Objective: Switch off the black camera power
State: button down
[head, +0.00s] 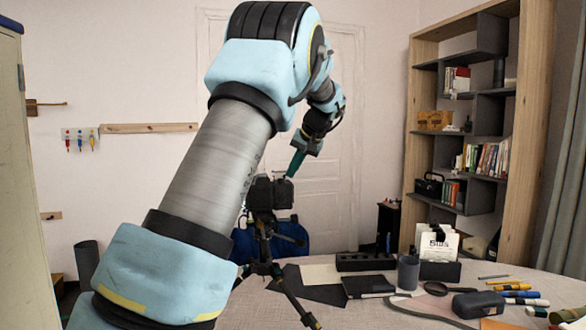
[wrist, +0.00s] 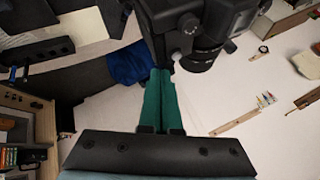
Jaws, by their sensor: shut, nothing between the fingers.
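My gripper (head: 292,168) has green fingers and is shut and empty, just above the camera's right side in the head view. In the wrist view the black camera (wrist: 195,30) fills the top middle, with its lens towards the right. My gripper (wrist: 160,72) also shows there, with the fingertips close to the camera's body. I cannot tell if they touch it. The power switch cannot be made out in either view.
The table (head: 380,312) holds a dark cup (head: 408,272), a card holder (head: 438,245), a black case (head: 478,304) and several markers. A bookshelf (head: 480,130) stands at the right. A blue chair (head: 285,237) is behind the tripod. The air around the camera's right side looks free.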

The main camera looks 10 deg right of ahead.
jog(key=n+y+p, duration=0.1)
jog(key=n, duration=0.1)
jog(key=w+n+g+p, duration=0.1)
jog(key=p, duration=0.1)
jog(key=shift+a+n+g+y, duration=0.15)
jog(key=shift+n+g+y, duration=0.15)
jog(key=shift+n+y, duration=0.1)
jog(key=shift+s+b, duration=0.4)
jog(key=shift+s, duration=0.4)
